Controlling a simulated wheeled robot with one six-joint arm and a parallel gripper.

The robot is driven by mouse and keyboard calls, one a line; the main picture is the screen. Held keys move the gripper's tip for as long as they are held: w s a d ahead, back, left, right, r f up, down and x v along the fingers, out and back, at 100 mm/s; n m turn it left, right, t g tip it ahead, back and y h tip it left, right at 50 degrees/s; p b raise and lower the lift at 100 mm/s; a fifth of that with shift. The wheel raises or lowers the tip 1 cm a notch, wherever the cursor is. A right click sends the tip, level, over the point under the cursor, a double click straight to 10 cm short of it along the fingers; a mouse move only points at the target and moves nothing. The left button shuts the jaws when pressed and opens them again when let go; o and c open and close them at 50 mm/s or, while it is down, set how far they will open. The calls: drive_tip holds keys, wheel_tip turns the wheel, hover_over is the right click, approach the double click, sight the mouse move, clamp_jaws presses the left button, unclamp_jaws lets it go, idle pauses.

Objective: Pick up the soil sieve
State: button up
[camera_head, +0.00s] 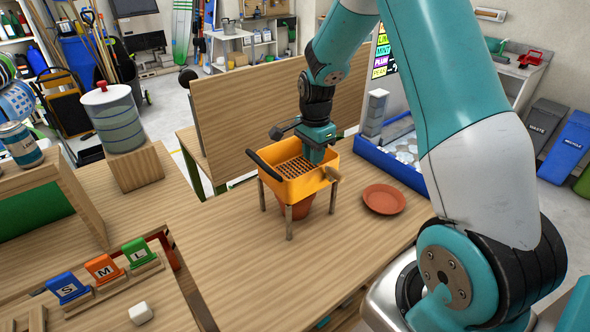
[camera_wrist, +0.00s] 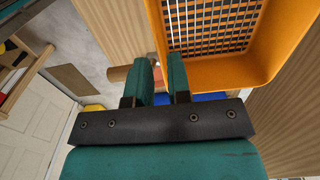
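The soil sieve (camera_head: 290,188) is an orange tray with a mesh floor. My gripper (camera_head: 314,158) points down at the sieve's far right part. In the wrist view my gripper (camera_wrist: 160,62) has its fingers apart with a narrow gap, by the edge of the sieve (camera_wrist: 255,72). The tan handle (camera_wrist: 118,74) shows partly behind the left finger. Contact with the rim cannot be told.
A terracotta saucer (camera_head: 384,199) lies right of the stand. A blue-edged tray (camera_head: 392,167) stands behind it. A wooden board (camera_head: 262,108) rises behind the sieve. A water tank (camera_head: 114,117) and S, M, L cards (camera_head: 103,268) are at the left. The table in front is clear.

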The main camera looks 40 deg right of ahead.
sight(315, 169)
drive_tip(key=f+p, duration=0.1)
drive_tip(key=f, duration=0.2)
drive_tip(key=f+p, duration=0.2)
drive_tip(key=f, duration=0.1)
drive_tip(key=shift+s+d+f, duration=0.15)
drive_tip(key=shift+s, duration=0.05)
drive_tip(key=shift+f+p, duration=0.3)
drive_tip(key=shift+f, duration=0.3)
clamp_jaws()
drive_tip(key=shift+w+r, duration=0.15)
idle(0.6)
